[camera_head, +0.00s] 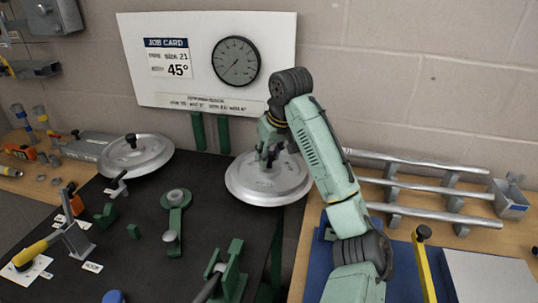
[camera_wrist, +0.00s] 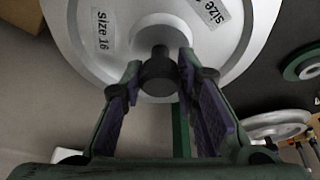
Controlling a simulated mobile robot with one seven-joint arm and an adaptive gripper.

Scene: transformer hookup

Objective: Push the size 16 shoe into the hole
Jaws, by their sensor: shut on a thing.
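The size 16 shoe (camera_head: 262,190) is a pale grey metal disc with a dark central knob. In the wrist view the disc (camera_wrist: 250,50) carries a "size 16" label (camera_wrist: 103,30). My gripper (camera_head: 268,150) is above the disc's middle, with its fingers shut on the dark knob (camera_wrist: 158,73). The disc is near the right edge of the black bench top; whether it touches anything below is hidden.
A second grey disc with a knob (camera_head: 135,155) lies at the bench's left back. A green vise-like fixture (camera_head: 228,272) stands at the front, and a yellow-handled lever (camera_head: 38,250) at left. Metal tubes (camera_head: 420,185) lie on a rack at right. A job card board (camera_head: 205,62) hangs behind.

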